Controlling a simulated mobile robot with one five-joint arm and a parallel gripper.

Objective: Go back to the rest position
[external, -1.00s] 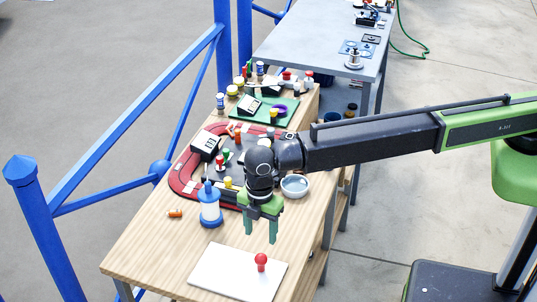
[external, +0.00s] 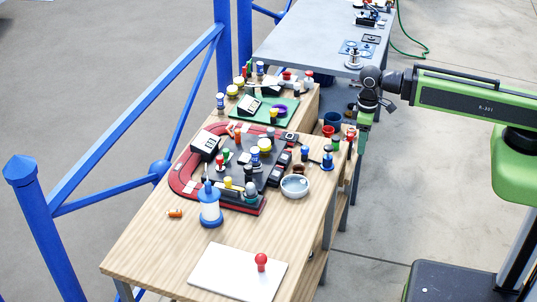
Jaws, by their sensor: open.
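My gripper (external: 362,133) hangs just off the right edge of the wooden table (external: 150,247), pointing down, with my arm drawn back to the right. It is small in the picture and seen almost edge-on. It is open, and I see nothing held in it. Its tips are near the red and blue cups at the table's right side; whether they touch anything I cannot tell.
On the table are a white board (external: 225,272) with a red knob (external: 261,260), a blue-and-white bottle (external: 210,207), a grey bowl (external: 295,186) and a red-rimmed tray (external: 183,178) with several small pieces. A blue railing (external: 135,115) runs along the left.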

